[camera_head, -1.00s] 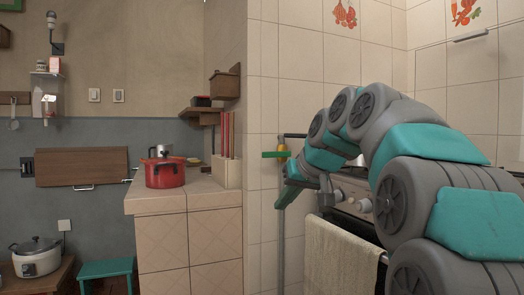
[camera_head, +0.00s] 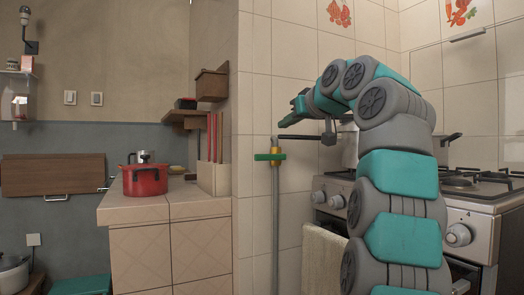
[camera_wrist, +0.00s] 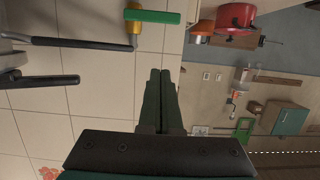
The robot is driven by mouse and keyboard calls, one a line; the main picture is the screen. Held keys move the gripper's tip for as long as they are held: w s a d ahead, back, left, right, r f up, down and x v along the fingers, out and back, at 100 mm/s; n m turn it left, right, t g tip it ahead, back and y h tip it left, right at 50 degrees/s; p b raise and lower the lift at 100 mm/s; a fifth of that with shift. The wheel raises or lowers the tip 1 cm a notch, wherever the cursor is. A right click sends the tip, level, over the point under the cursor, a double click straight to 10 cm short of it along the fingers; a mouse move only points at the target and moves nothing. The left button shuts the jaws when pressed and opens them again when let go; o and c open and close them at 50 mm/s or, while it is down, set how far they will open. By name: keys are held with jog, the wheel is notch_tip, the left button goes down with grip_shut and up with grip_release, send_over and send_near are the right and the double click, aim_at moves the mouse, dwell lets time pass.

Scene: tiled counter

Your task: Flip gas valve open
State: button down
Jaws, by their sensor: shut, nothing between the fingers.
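The gas valve has a green handle (camera_head: 263,157) lying crosswise to the upright grey pipe (camera_head: 275,215), with a brass-yellow body (camera_head: 276,146). In the wrist view the green handle (camera_wrist: 155,16) and yellow body (camera_wrist: 134,30) are at the top, beyond my fingertips. My gripper (camera_head: 285,122) is above the handle in the head view, apart from it. In the wrist view my gripper (camera_wrist: 159,72) has its two dark green fingers together, with nothing between them. The handle is in clear view.
A towel (camera_head: 322,255) hangs on the oven front. A tiled counter (camera_head: 135,208) with a red pot (camera_head: 145,180) stands left of the pipe. The tiled wall is behind.

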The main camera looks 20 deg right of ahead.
jog(key=shift+w, duration=0.1)
dwell(0.3)
jog(key=p, duration=0.3)
send_over(271, 157)
jog(key=s+a, duration=0.2)
notch_tip(271, 157, down, 2)
jog(key=shift+d+f+b, duration=0.2)
jog(key=shift+f+b, duration=1.9)
jog(key=shift+f, duration=0.05)
jog(key=shift+w+f+p, duration=0.1)
jog(key=shift+f+p, duration=0.05)
jog(key=shift+p, duration=0.15)
